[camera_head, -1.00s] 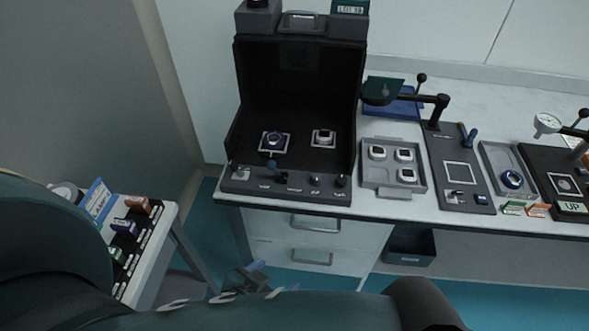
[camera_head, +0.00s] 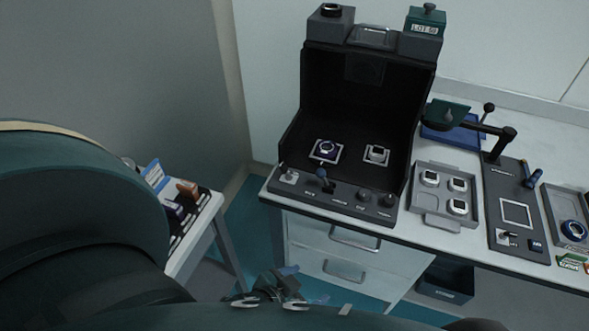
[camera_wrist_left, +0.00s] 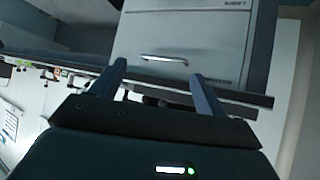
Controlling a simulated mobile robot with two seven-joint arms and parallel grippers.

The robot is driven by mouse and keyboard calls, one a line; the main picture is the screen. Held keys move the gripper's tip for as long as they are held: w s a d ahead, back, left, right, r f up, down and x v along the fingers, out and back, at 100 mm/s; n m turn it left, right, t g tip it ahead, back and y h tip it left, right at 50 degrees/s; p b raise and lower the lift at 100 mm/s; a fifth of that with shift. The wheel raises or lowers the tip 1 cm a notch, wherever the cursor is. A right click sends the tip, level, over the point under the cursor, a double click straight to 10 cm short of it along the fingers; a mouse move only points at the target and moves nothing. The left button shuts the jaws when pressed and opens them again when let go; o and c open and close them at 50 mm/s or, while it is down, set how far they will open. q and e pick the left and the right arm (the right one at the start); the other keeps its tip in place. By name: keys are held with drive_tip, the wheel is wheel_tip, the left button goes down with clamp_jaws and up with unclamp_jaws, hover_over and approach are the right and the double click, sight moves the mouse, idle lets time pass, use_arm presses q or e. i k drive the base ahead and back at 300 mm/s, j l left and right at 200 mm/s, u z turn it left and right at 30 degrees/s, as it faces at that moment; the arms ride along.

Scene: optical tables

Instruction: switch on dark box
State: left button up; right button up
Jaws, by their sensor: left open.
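The dark box (camera_head: 355,107) stands open-fronted on the white table in the head view. Its front panel (camera_head: 335,194) carries a toggle switch at the left end, a blue-tipped lever and several dark knobs. A blue round part and a white-framed part sit on square pads inside it. My left gripper (camera_head: 272,284) is low in front of the table, below and apart from the box. In the left wrist view its two fingers (camera_wrist_left: 158,80) are spread with nothing between them, facing the drawer unit. My right gripper is not in view.
A grey tray (camera_head: 431,217) with white-framed parts and a dark fixture plate (camera_head: 503,192) stand right of the box. A small side table (camera_head: 208,221) with coloured boxes stands at left. White drawers (camera_head: 350,238) are under the table. Open floor lies between the tables.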

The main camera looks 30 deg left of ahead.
sight(282, 167)
drive_tip(key=k+l, duration=0.25)
drive_tip(key=l, duration=0.3)
drive_tip(key=u, duration=2.65)
